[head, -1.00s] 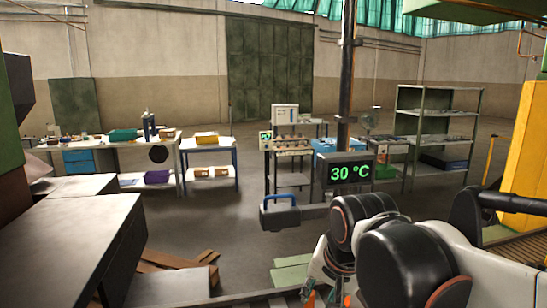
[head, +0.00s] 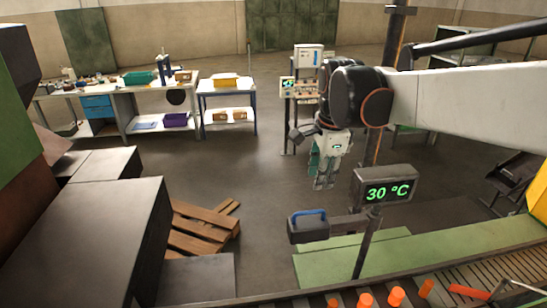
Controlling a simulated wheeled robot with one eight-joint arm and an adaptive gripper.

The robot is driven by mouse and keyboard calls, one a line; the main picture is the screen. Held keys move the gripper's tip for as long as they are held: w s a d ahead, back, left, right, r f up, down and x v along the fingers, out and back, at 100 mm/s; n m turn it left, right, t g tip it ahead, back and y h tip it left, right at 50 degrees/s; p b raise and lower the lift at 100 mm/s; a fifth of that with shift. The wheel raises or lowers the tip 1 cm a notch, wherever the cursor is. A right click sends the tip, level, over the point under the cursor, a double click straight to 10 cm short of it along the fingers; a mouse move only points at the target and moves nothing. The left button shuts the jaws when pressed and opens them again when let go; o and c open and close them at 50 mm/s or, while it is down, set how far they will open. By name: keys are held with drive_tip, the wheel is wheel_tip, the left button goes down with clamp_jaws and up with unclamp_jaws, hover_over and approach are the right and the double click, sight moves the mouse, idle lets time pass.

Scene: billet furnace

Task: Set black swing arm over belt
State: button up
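The swing arm (head: 345,227) is a dark bar reaching left from an upright post (head: 364,250). It ends in a dark block (head: 308,231) with a blue handle (head: 307,216). The block is left of the post, beyond the near edge of the belt. The roller belt (head: 515,268) runs along the bottom right and carries several glowing orange billets (head: 396,297). My gripper (head: 324,185) points down, above and apart from the blue handle in the picture. It holds nothing that I can see. Its finger gap is too small to judge.
A display (head: 387,187) reading 30 °C sits on the post. A green ledge (head: 450,249) lies behind the belt. Dark machine blocks (head: 85,240) fill the left, beside wooden pallets (head: 203,226). Workbenches (head: 135,125) stand at the back left. Open floor lies between.

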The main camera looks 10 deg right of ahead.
sight(313, 211)
drive_tip(key=f, duration=0.4)
drive_tip(key=w+f, duration=0.1)
drive_tip(key=f, duration=0.3)
drive_tip(key=w+f, duration=0.1)
drive_tip(key=f, duration=0.4)
drive_tip(key=shift+w+f, duration=0.1)
drive_tip(key=shift+w, duration=0.1)
clamp_jaws()
